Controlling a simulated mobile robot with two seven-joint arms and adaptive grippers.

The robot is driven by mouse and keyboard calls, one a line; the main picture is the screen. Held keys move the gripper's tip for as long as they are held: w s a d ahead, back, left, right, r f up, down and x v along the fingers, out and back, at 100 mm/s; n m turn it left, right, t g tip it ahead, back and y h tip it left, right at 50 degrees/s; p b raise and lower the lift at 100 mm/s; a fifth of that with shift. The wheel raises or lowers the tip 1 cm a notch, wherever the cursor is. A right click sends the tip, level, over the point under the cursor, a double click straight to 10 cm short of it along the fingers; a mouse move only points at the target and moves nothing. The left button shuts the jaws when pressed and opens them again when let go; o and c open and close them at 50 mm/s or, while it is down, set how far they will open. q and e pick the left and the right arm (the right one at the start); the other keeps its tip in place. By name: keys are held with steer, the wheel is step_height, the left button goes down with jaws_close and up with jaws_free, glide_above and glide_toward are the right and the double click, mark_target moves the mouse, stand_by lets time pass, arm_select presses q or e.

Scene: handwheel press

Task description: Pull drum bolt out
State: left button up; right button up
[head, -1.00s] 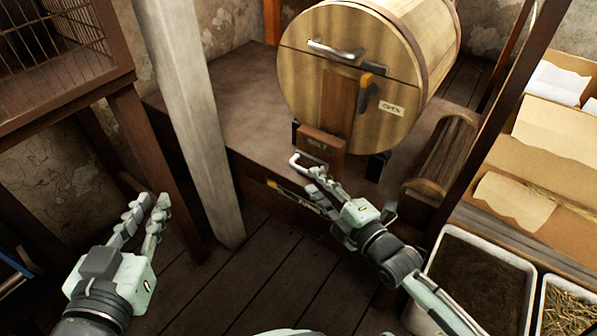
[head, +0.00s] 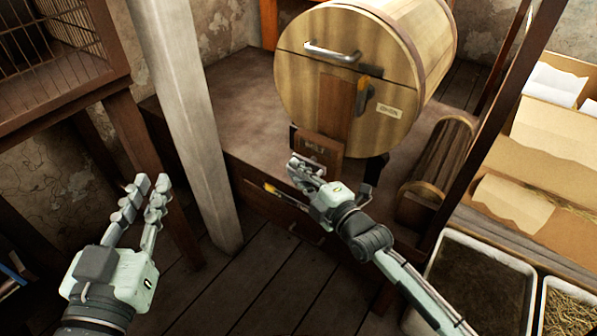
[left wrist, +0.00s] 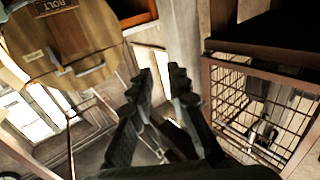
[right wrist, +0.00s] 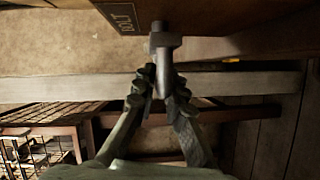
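The wooden drum (head: 300,80) lies on its side on a dark plinth, its round face toward me. The brown block marked BOLT (head: 318,148) is below its face. The drum bolt's metal handle (right wrist: 165,45) sticks out from this block in the right wrist view. My right gripper (head: 300,170) is at the handle, with its fingers (right wrist: 163,85) on both sides of the bar, and looks shut on it. The fingers hide most of the handle in the head view. My left gripper (head: 150,185) is open and empty, away from the drum, left of the post.
A pale wooden post (head: 185,120) stands between my left gripper and the drum. A slatted wooden roller (head: 440,155) and a tub of dark soil (head: 480,285) are at the right. A cage (head: 60,45) is at the upper left.

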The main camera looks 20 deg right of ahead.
jaws_close()
